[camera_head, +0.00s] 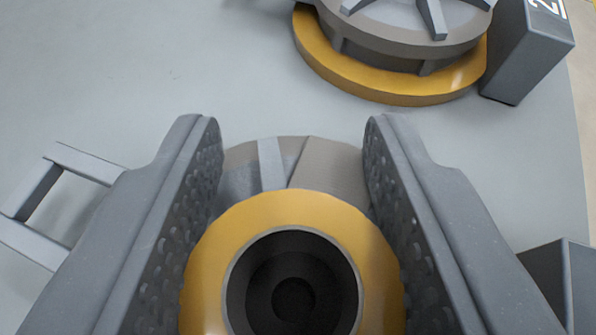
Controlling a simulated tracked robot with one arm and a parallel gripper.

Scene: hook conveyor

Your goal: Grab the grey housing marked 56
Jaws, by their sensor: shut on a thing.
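My gripper (290,140) has its two grey pads, with dimpled inner faces, on either side of a grey housing (335,165) with a yellow ring (230,225) and a dark round bore. The gripper is shut on this housing. Its lower part is cut off by the bottom edge of the picture. No number shows on the side of it that I see, so I cannot tell whether it is the one marked 56.
Another grey ribbed housing (400,40) with a yellow base ring (370,85) is at the top right. A dark grey block (525,55) with a partly cut-off white mark stands beside it. A grey frame (85,160) is at left. Pale surface lies bare at upper left.

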